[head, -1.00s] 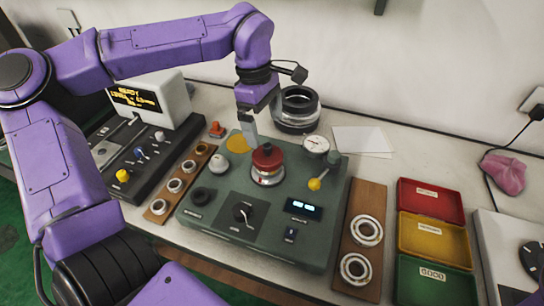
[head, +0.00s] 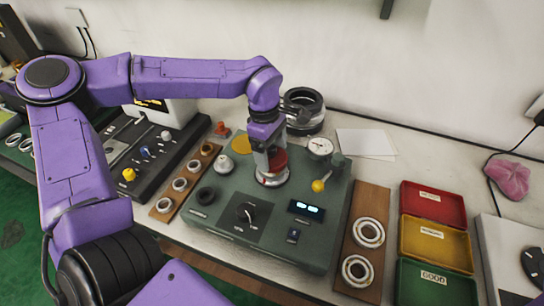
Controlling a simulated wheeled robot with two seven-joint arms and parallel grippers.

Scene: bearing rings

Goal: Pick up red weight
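The red weight (head: 279,158) sits on a silver ring-shaped base (head: 272,180) on the green test device (head: 230,225). My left gripper (head: 268,158) points down at the weight. One grey finger covers the left part of the weight. The other finger is not clearly seen, so I cannot tell whether the gripper is closed on the weight. The weight still appears to be down on its base. My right gripper is not in view.
A dial gauge (head: 320,147) and a yellow-knobbed lever (head: 319,185) stand close to the right of the weight. A wooden board with rings (head: 364,205) and red, yellow and green trays (head: 433,205) are at right.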

